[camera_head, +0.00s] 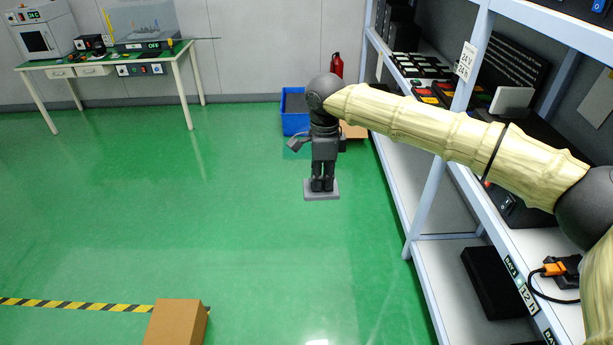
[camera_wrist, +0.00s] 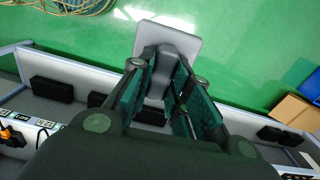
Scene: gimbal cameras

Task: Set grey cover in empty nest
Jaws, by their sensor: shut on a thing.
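The grey cover (camera_head: 322,195) is a flat plate with a raised grip, held under my gripper (camera_head: 322,181) over the open green floor, left of the shelf rack. In the wrist view the cover (camera_wrist: 168,38) shows beyond the fingers, and my gripper (camera_wrist: 161,84) is shut on its raised grip. The underside of the cover is hidden. I cannot make out an empty nest for sure in either view.
The shelf rack (camera_head: 428,200) stands at right, with black units and trays on it. A blue bin (camera_head: 295,124) and a red extinguisher (camera_head: 337,66) are at the back. A cardboard box (camera_head: 176,323) is at lower left. A bench (camera_head: 110,62) stands far left. The middle floor is clear.

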